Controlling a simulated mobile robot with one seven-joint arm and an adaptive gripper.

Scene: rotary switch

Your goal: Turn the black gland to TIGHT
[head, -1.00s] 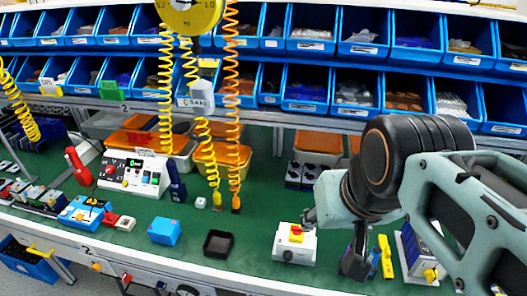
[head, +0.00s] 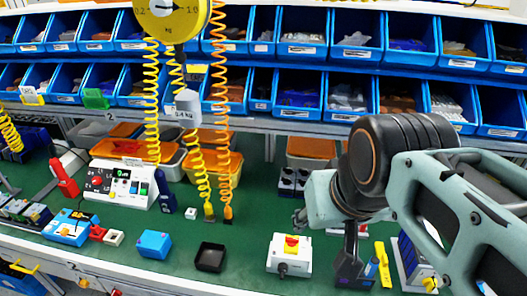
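A small white switch box (head: 273,262) with a red and yellow knob (head: 291,245) stands on the green bench, lower middle of the head view. The black gland (head: 283,269) sticks out of the box's front face, below the knob. Any markings by it are too small to read. My gripper (head: 298,217) is a small dark shape at the end of my pale green arm, above and slightly right of the box in the picture, apart from the gland. Its fingers are mostly hidden or too small to tell whether they are open.
Coiled cables (head: 228,150) hang at the left. Blue bins (head: 298,100) line the back. Green bench before the bins is partly clear.

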